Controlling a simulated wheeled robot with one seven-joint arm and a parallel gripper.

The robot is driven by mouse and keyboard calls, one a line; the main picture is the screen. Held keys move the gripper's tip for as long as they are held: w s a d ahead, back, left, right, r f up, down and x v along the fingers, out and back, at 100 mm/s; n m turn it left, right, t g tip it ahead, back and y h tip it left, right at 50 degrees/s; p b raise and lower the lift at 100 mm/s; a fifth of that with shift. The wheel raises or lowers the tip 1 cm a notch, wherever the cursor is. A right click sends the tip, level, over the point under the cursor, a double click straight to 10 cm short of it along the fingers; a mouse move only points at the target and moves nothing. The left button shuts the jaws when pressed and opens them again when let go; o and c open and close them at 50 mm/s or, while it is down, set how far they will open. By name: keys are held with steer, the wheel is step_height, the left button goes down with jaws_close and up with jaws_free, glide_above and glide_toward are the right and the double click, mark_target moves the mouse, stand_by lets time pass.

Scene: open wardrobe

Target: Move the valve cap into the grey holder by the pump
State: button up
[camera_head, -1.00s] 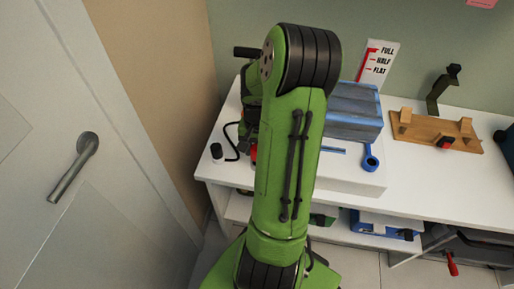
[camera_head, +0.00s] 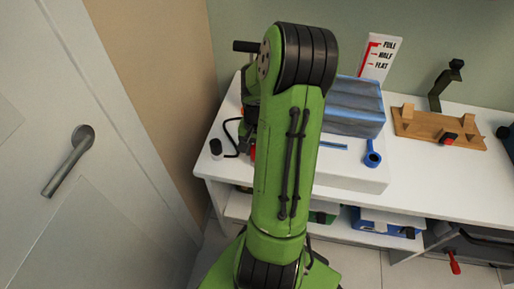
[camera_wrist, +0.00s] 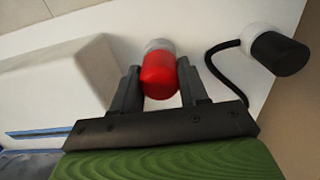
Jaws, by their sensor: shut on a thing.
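A red cap (camera_wrist: 159,76), which I take for the valve cap, stands between the two fingers of my gripper (camera_wrist: 159,88) in the wrist view. My gripper is shut on it. A pale grey round piece (camera_wrist: 158,45) shows right behind the cap, in line with it; it may be the grey holder, and I cannot tell whether the two touch. In the head view a sliver of red (camera_head: 252,152) shows at the left edge of my arm. My arm hides my gripper and most of the pump area there.
A black hose (camera_wrist: 222,68) curves to the right of my gripper, near a black-and-white cylinder (camera_wrist: 277,53). A pale block (camera_wrist: 60,75) stands to the left. A blue-grey box (camera_head: 353,108) and a wooden stand (camera_head: 432,130) are on the white table (camera_head: 440,185).

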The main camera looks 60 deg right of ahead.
steer(key=shift+f+b, duration=0.35)
steer(key=shift+f, duration=0.15)
steer(key=o, duration=1.2)
steer(key=shift+o, duration=0.2)
steer(key=shift+r, duration=0.15)
step_height(320, 180, up, 16)
steer(key=p, duration=0.6)
steer(key=shift+f, duration=0.2)
